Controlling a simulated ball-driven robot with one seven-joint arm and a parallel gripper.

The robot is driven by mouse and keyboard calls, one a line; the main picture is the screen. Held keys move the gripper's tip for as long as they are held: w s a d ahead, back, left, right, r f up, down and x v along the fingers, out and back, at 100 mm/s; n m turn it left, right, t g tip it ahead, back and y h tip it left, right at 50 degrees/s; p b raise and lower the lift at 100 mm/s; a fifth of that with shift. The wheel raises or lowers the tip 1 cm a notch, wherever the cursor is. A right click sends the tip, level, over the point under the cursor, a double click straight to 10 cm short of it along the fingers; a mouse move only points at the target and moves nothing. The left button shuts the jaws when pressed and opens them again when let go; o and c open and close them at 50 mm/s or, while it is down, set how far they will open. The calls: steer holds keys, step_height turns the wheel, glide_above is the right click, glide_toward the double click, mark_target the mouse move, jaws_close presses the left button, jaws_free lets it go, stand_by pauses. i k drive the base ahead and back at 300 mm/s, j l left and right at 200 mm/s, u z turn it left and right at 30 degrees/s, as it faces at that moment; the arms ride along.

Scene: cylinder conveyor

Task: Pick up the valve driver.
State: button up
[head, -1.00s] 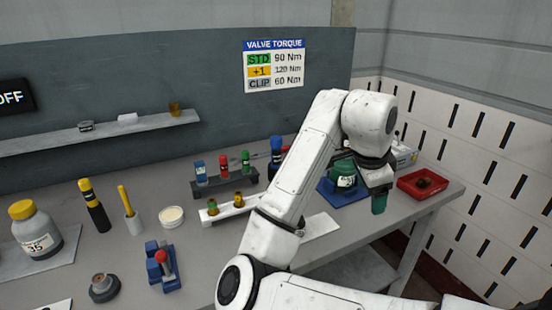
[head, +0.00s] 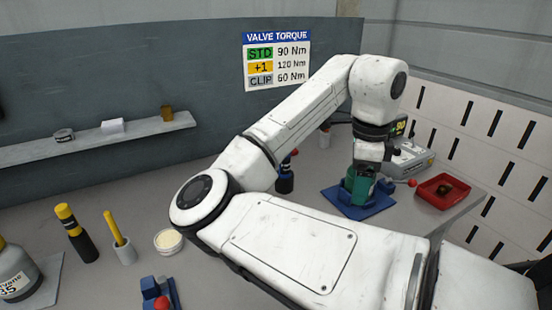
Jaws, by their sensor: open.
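The valve driver seems to be the green tool (head: 356,190) on the blue stand (head: 378,208), at the right of the workbench in the head view. My arm comes down over it, and my gripper (head: 366,178) is open and low at the tool. The gripper and wrist hide most of the tool's upper part. I cannot tell whether the jaws are around the tool or just in front of it, or whether they touch it.
A red tray (head: 447,191) with a small dark item lies right of the stand. A grey device (head: 412,160) stands close behind. My forearm hides much of the bench middle.

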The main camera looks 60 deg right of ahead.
mark_target(285, 167)
steer(key=i+l, duration=0.8)
steer(key=i, duration=0.1)
